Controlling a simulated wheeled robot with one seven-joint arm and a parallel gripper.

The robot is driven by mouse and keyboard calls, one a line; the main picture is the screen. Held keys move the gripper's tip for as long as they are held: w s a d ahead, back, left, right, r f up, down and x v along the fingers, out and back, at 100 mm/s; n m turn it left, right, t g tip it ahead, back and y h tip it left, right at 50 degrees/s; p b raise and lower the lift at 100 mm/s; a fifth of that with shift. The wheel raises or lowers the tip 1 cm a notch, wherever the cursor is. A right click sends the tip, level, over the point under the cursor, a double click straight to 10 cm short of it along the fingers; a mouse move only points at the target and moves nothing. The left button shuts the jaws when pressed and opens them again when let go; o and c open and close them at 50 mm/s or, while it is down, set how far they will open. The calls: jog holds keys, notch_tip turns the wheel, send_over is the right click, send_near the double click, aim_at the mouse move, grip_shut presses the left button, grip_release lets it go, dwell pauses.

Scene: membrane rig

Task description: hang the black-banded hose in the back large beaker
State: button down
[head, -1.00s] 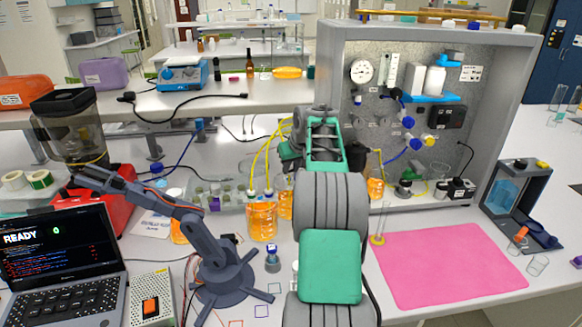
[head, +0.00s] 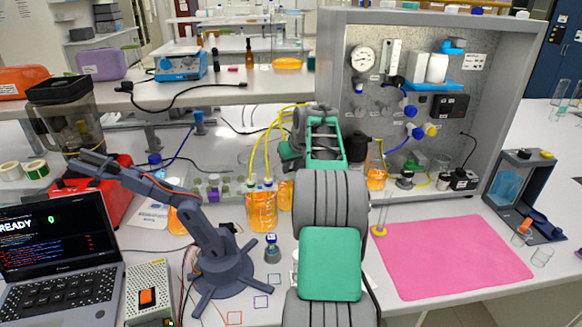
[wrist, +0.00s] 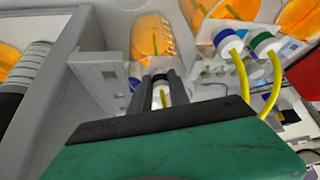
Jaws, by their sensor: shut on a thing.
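In the wrist view my gripper (wrist: 164,92) is shut on a pale hose end with a black band (wrist: 161,84), with a little yellow below it. A large beaker of orange liquid (wrist: 150,38) lies just beyond the fingertips; I cannot tell whether the hose end is over its rim. In the head view my arm hides the fingertips and held end. Two large beakers of orange liquid show there, one in front (head: 261,212) and one partly hidden behind it (head: 286,194). Yellow hoses (head: 268,140) arch from the front beaker towards my gripper.
Blue-collared (wrist: 228,42) and green-collared (wrist: 265,43) hose ends stand close right of my gripper. A grey panel cabinet (head: 490,100) rises at the right, with an orange-filled flask (head: 376,172) before it. A small grey arm (head: 205,240) stands at left.

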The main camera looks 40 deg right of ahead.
jog(key=shift+f, duration=0.25)
dwell(0.3)
jog(key=c, duration=1.2)
grip_release()
jog(key=shift+o, duration=0.2)
jog(key=b+v, duration=0.1)
jog(key=v, duration=0.7)
jog(key=shift+w+f, duration=0.1)
